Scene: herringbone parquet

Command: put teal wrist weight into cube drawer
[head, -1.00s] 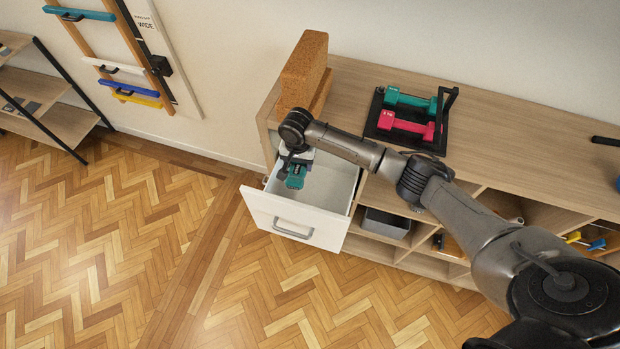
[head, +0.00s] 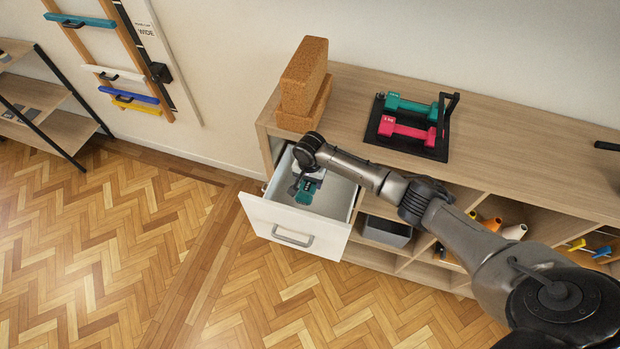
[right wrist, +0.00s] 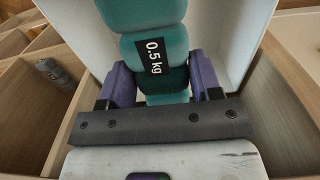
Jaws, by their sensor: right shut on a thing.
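The teal wrist weight (head: 307,192) is in my right gripper (head: 305,184), inside the outline of the open white drawer (head: 290,215). In the right wrist view the weight (right wrist: 155,50) shows a black "0.5 kg" label, and the purple fingers of my right gripper (right wrist: 160,85) close on it from both sides. The drawer's white walls (right wrist: 228,35) surround it there. Whether the weight touches the drawer floor I cannot tell. The drawer is pulled out from the left end of the wooden cube shelf (head: 480,120). My left gripper is not in view.
Cork blocks (head: 303,80) stand on the shelf top above the drawer. A black rack (head: 412,125) holds a teal and a pink dumbbell. A grey bin (head: 387,232) sits in a cubby beside the drawer. The parquet floor in front is clear.

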